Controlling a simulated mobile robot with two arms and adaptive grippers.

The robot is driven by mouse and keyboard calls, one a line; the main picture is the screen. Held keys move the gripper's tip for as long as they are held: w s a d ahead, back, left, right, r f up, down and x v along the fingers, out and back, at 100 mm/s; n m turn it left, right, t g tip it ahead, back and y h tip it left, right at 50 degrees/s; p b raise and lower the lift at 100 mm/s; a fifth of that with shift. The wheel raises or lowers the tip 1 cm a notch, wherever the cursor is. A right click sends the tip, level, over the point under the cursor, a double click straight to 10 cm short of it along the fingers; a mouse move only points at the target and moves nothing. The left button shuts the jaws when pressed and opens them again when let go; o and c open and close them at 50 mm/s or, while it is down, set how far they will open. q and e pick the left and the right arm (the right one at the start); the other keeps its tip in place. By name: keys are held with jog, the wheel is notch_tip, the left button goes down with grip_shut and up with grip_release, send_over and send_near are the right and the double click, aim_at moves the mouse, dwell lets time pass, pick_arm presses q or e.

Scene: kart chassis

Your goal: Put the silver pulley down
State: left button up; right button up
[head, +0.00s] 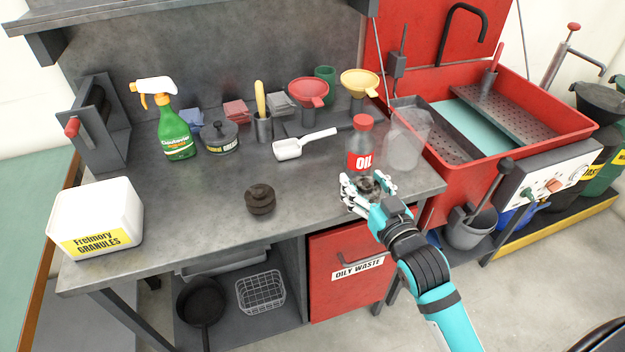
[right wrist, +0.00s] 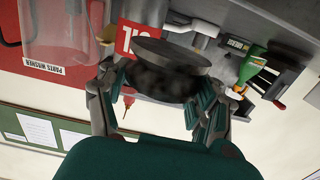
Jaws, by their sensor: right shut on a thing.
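My right gripper (head: 368,188) is shut on the silver pulley (head: 367,184), near the front right of the workbench, in front of the oil bottle. In the right wrist view the pulley (right wrist: 168,58) shows as a grey disc with a darker, shadowed body between the fingers (right wrist: 160,95). The fingers hide much of it in the head view. I cannot tell whether it touches the bench top. My left gripper is in neither view.
The oil bottle (head: 361,148) and a clear beaker (head: 407,140) stand close behind the gripper. A dark stepped round part (head: 260,200) sits left on the workbench (head: 215,225). A white scoop (head: 303,145) lies behind. Bare bench lies between the dark part and the gripper.

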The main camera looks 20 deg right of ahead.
send_over(312, 190)
jog(key=s+d, duration=0.2)
jog(key=shift+w+a+f+p, duration=0.15)
jog(key=shift+w+f+p, duration=0.05)
jog(key=shift+f+p, duration=0.2)
jog(key=shift+w+a, duration=0.75)
jog(key=shift+w, duration=0.05)
jog(key=shift+w+a+f, duration=0.1)
jog(key=shift+a+f, duration=0.05)
jog(key=shift+f, duration=0.7)
jog(key=shift+f+p, duration=0.7)
jog(key=shift+f, duration=0.2)
jog(key=o, duration=1.7)
jog(key=shift+f, duration=0.1)
jog(key=shift+o, duration=0.2)
